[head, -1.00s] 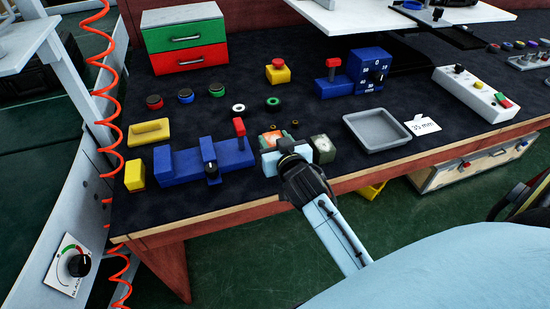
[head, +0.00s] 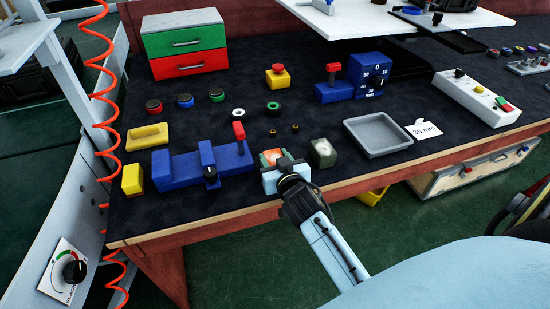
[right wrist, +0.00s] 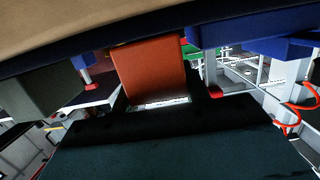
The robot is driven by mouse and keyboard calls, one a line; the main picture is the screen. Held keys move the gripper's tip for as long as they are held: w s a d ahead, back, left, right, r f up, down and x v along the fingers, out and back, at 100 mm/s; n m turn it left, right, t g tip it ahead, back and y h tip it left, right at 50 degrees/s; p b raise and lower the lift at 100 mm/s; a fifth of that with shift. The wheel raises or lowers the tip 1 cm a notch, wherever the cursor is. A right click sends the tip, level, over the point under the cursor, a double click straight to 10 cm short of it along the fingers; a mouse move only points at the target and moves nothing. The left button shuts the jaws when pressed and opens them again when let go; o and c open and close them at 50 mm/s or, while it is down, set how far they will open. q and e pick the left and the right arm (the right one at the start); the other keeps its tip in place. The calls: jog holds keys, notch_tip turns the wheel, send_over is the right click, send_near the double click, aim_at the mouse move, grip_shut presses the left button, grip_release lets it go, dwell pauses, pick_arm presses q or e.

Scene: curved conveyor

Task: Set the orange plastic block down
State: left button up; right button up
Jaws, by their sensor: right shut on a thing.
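The orange plastic block (head: 271,156) is between the fingers of my right gripper (head: 273,165) near the front edge of the dark-topped workbench (head: 340,166). My gripper is shut on it and hides much of it in the head view. In the right wrist view the orange block (right wrist: 150,72) fills the middle, between the jaws. I cannot tell whether its underside touches the bench. My left gripper is not in view.
A dark green block (head: 322,153) stands just right of my gripper. A blue fixture (head: 185,167) with a red-topped lever stands to the left. Two small brass rings (head: 273,131) lie behind. A grey tray (head: 378,148) is farther right.

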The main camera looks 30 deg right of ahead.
jog(key=o, duration=1)
jog(key=shift+f, duration=0.1)
jog(key=shift+o, duration=0.2)
